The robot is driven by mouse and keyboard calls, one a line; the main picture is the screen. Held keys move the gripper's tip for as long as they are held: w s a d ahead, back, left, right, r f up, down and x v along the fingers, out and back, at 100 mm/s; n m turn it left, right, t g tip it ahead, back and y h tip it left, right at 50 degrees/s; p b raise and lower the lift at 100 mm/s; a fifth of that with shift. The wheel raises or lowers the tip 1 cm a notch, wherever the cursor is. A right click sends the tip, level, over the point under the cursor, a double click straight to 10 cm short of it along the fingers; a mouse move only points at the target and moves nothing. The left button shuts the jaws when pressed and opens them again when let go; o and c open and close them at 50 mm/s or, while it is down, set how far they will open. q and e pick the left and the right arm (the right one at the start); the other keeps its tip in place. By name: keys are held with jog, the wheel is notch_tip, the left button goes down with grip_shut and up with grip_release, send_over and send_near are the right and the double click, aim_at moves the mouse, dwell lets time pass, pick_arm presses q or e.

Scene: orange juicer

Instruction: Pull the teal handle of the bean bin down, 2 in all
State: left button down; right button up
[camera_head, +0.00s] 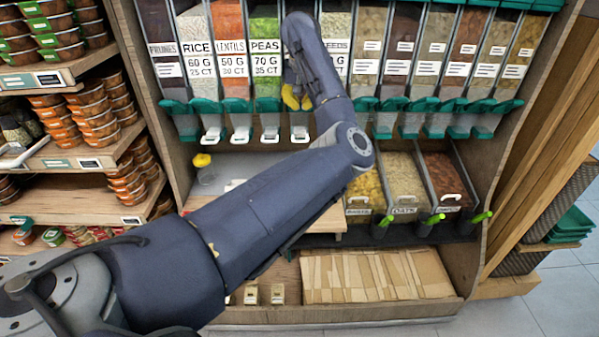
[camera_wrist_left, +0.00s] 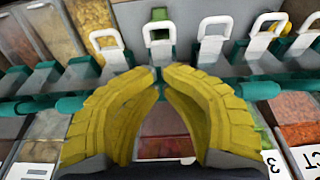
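The bean bin stands in the row of clear dispensers between the peas bin (camera_head: 265,45) and the seeds bin (camera_head: 336,35); my left arm hides most of it in the head view. A white spout (camera_head: 299,133) with teal fittings hangs below it, and it seems to be the white loop (camera_wrist_left: 160,52) ahead of my fingertips in the wrist view. The teal handle itself is mostly hidden behind my fingers. My left gripper (camera_head: 297,98) has yellow fingers at the front of this bin. My right gripper is not seen.
More teal-based dispensers stand on both sides, close to my gripper. Below are a pale shelf (camera_head: 245,163), a yellow-lidded container (camera_head: 203,165) and open bins (camera_head: 405,175) with green-handled scoops. Shelves of packed tubs (camera_head: 90,115) stand at the left.

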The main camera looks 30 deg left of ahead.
pick_arm(q)
jog(key=shift+s+a+f, duration=0.1)
jog(key=shift+s+f, duration=0.05)
jog(key=shift+f, duration=0.75)
jog(key=shift+a+f, duration=0.1)
jog(key=shift+f, duration=0.05)
dwell(0.4)
jog(key=shift+w+r, duration=0.2)
jog(key=shift+r, duration=0.15)
notch_tip(320, 180, up, 8)
jog(key=w, duration=0.1)
jog(key=shift+a+f, duration=0.15)
dwell(0.4)
